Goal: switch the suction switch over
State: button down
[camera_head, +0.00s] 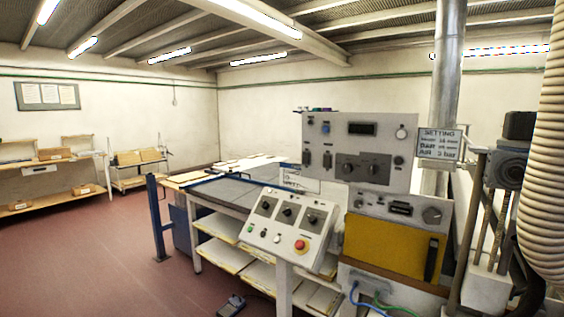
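A grey control panel (357,150) stands upright at the centre right. It carries a dark display (362,128), toggle-like or rocker controls (328,160) on its left and dark rotary knobs (373,168) lower down. In front of it is a tilted control box (289,228) with several dark rotary switches, such as the middle one (287,213), small buttons and a red button (300,245). The labels are too small to read, so I cannot tell which control is the suction switch or its position. My gripper is not in view.
A yellow door (385,247) with a dark handle is below the panel. A worktable (232,194) with shelves stands left of the control box, beside a blue post (158,215). A device (231,306) lies on the floor. A ribbed hose (548,150) hangs at right. The left floor is clear.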

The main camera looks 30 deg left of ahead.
aim_at(327, 157)
jog(key=u, duration=0.95)
jog(key=i, duration=1)
jog(key=u, duration=1.45)
jog(key=i, duration=0.15)
